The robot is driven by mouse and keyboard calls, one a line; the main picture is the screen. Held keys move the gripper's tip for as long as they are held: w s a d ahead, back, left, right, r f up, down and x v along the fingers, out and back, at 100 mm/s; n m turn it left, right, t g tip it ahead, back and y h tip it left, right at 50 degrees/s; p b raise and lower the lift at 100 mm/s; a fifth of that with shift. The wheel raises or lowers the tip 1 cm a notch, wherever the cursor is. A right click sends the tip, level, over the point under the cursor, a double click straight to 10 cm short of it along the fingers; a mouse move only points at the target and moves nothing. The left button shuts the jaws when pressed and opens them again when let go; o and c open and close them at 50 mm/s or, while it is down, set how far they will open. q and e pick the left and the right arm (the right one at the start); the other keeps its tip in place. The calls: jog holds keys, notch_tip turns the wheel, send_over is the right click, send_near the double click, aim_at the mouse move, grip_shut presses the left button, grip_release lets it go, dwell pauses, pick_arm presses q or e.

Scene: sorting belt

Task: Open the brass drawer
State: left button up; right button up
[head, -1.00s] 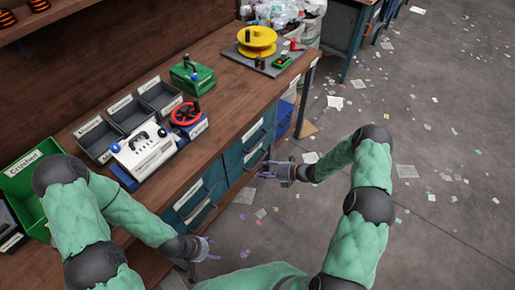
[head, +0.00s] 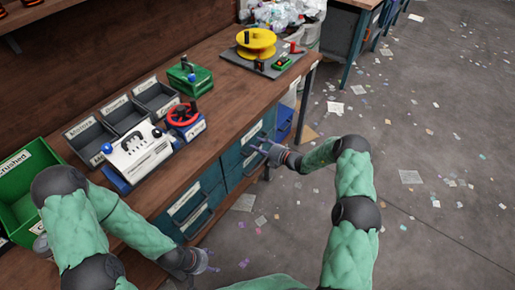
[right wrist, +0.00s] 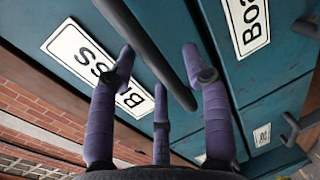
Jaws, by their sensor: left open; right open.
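The brass drawer (right wrist: 60,20) has a teal front and a white label (right wrist: 80,55) reading "Brass", partly hidden by a finger. Its dark bar handle (right wrist: 150,52) runs between the purple fingers of my right gripper (right wrist: 158,62) in the right wrist view. The fingers are open on either side of the bar; I cannot tell if they touch it. The drawer looks shut. In the head view my right gripper (head: 264,148) is at the teal drawer fronts under the bench. My left gripper (head: 207,262) is open and empty, low in front of the bench.
Another teal drawer with a label starting "Boa" (right wrist: 247,22) adjoins the brass one. The wooden bench (head: 222,107) carries labelled grey trays (head: 122,116), a white device (head: 138,152), a red-wheeled valve (head: 184,115) and a green bin (head: 22,190). The littered floor (head: 440,120) is open to the right.

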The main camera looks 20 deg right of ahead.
jog(key=shift+w+a, duration=0.35)
jog(key=shift+w, duration=0.1)
grip_shut()
jog(key=f+p+v, duration=0.2)
jog(key=p+v, duration=0.1)
jog(key=v, duration=0.9)
jog(key=s+f+p+v, duration=0.1)
jog(key=f+p+v, duration=0.2)
jog(key=v, duration=1)
jog(key=shift+s+d+f, duration=0.15)
jog(key=shift+d+f, duration=0.15)
jog(key=shift+d, duration=0.1)
